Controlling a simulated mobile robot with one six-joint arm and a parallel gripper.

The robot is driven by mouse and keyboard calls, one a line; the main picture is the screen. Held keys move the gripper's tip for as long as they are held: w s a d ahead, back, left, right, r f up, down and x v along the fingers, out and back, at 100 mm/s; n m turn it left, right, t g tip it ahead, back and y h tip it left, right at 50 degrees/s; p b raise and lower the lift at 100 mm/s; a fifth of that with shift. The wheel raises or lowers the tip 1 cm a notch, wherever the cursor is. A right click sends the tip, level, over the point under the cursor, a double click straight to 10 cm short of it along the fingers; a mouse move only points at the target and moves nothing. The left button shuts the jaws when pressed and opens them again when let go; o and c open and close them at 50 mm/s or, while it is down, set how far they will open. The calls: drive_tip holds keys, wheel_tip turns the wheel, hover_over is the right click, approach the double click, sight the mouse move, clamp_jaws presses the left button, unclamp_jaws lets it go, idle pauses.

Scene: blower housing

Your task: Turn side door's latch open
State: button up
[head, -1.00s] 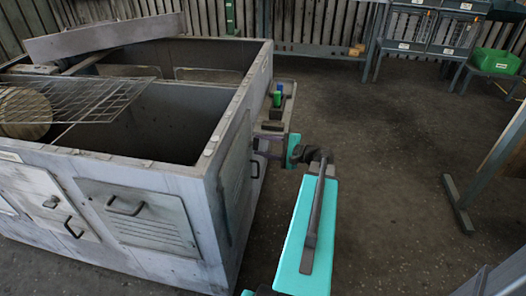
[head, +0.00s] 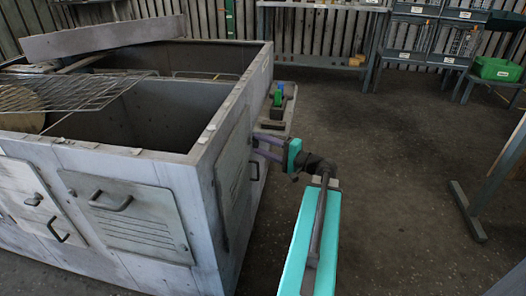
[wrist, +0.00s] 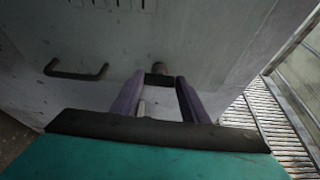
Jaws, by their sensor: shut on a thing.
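The side door (head: 234,165) is a grey panel on the right-hand face of the blower housing, seen at a steep angle in the head view. It also fills the upper part of the wrist view (wrist: 215,40). Its dark bar handle (wrist: 75,71) is left of my gripper. The latch (wrist: 158,77) is a small dark piece with a rounded end, between my fingertips. My gripper (wrist: 160,84) has purple fingers and is shut on the latch. In the head view my gripper (head: 262,145) reaches the door from the right; the latch is hidden there.
The open-topped housing (head: 185,152) has a wire grate (head: 75,95) across it. A small ledge (head: 290,118) with green and blue parts projects behind my gripper. A slatted floor section (wrist: 270,125) shows right in the wrist view. Open floor (head: 400,170) lies right of my arm.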

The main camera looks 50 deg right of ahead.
drive_tip(key=shift+f, duration=0.1)
idle(0.4)
drive_tip(key=o, duration=1.1)
drive_tip(key=shift+c, duration=0.2)
drive_tip(key=shift+s, duration=0.1)
drive_tip(key=s+d+p, duration=0.2)
drive_tip(key=s, duration=1.1)
drive_tip(key=shift+s, duration=0.25)
drive_tip(key=shift+d, duration=0.1)
